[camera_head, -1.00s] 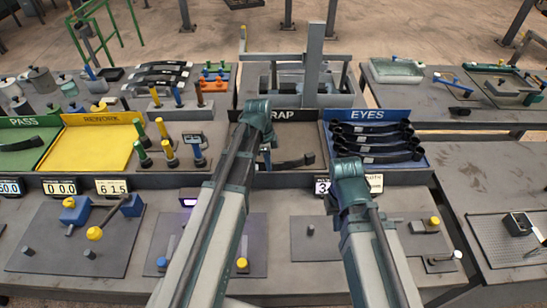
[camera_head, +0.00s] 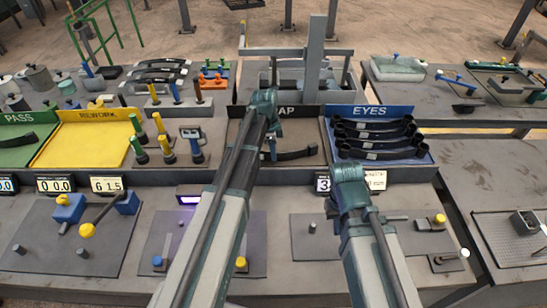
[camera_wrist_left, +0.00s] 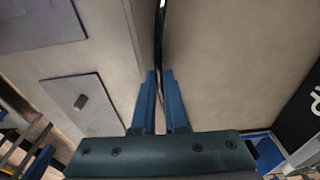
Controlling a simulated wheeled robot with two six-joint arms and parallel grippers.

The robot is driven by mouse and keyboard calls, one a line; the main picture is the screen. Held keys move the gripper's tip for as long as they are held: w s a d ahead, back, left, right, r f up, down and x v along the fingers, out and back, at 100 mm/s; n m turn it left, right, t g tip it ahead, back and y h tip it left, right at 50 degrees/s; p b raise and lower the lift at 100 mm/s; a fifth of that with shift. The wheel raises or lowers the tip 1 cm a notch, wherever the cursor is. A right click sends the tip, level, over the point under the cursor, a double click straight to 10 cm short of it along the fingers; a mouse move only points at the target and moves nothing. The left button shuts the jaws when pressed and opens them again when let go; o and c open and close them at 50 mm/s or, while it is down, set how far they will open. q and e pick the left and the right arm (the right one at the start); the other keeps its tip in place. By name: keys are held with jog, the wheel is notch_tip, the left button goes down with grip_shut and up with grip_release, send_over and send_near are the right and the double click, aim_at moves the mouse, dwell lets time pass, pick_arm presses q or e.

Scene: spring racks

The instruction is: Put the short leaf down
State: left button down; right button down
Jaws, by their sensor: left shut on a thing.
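My left gripper (camera_head: 271,146) is over the black SCRAP tray (camera_head: 310,128), its label partly hidden by my arm. In the left wrist view its blue fingers (camera_wrist_left: 160,108) are shut on a thin dark strip, the leaf (camera_wrist_left: 159,22), seen nearly edge-on. In the head view a dark curved leaf (camera_head: 296,155) shows low at the tray, by the fingertips. I cannot tell there whether it touches the tray floor. My right gripper (camera_head: 336,207) points down over the front bench; its fingers are too hidden to judge.
The blue EYES tray (camera_head: 425,152) on the right holds several dark leaves. The yellow REWORK tray (camera_head: 85,140) and green PASS tray (camera_head: 20,153) are on the left. Coloured upright pegs (camera_head: 160,135) stand between REWORK and SCRAP. A tall grey post (camera_head: 315,60) rises behind.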

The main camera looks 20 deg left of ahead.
pick_arm(q)
jog(key=shift+f, duration=0.1)
jog(key=shift+f, duration=0.15)
jog(key=c, duration=0.9)
grip_release()
jog(key=shift+c, duration=0.2)
notch_tip(320, 180, up, 13)
jog(key=a+p, duration=0.1)
jog(key=p, duration=1.1)
jog(key=s+d+n+y, duration=0.1)
jog(key=s+d+n, duration=0.4)
jog(key=s, duration=0.6)
jog(key=s+d+n+y, duration=0.1)
jog(key=s+d+n, duration=0.5)
jog(key=s+d, duration=0.3)
jog(key=s, duration=0.3)
jog(key=shift+s+f+n+g+y, duration=0.2)
jog(key=shift+f+n+g+y, duration=0.1)
